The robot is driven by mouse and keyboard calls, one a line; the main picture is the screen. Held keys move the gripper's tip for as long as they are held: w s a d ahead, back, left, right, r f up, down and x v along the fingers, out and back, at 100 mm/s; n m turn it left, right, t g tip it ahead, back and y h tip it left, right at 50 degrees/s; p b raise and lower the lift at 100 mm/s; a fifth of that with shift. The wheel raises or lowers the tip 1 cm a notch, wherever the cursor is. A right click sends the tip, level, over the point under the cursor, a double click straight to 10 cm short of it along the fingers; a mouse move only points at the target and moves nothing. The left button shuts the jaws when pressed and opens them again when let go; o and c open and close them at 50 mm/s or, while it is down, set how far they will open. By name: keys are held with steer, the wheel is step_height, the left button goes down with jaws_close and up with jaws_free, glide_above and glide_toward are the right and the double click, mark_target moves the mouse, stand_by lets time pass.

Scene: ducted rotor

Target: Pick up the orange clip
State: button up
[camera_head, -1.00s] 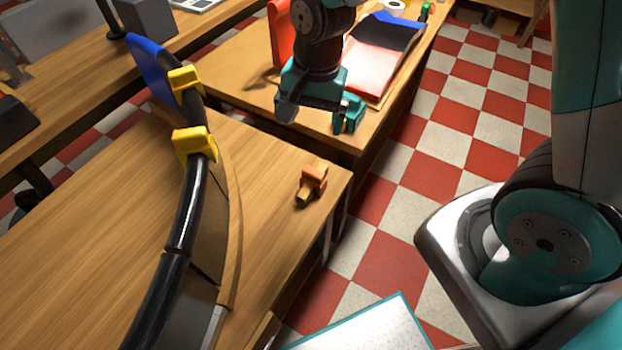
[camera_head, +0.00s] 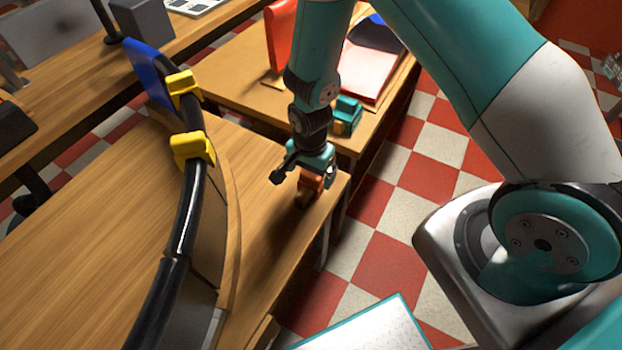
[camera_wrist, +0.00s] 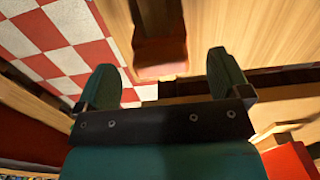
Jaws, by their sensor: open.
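The orange clip (camera_head: 312,184) is on the wooden table's right part, near its edge, partly hidden by my gripper. My gripper (camera_head: 304,177) is over it, pointing down, with its jaws open and one finger on either side of the clip. In the wrist view, the clip (camera_wrist: 160,55) shows dark reddish-brown between my two teal fingers (camera_wrist: 162,62). A gap shows on each side of it, and I see no contact.
A curved black tube (camera_head: 184,215) with yellow clips (camera_head: 192,149) stands on the table to the left. A teal block (camera_head: 347,115) sits on the table behind, near an upright red piece (camera_head: 281,38). Checkered floor (camera_head: 385,215) lies to the right.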

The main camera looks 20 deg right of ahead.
mark_target(311, 183)
steer(key=shift+w+d+f+p, duration=0.1)
steer(key=shift+f+p, duration=0.2)
steer(key=shift+f, duration=1)
steer(key=shift+d+f+p, duration=0.1)
steer(key=shift+f+p, duration=0.15)
steer(key=shift+f, duration=1.05)
steer(key=c, duration=1)
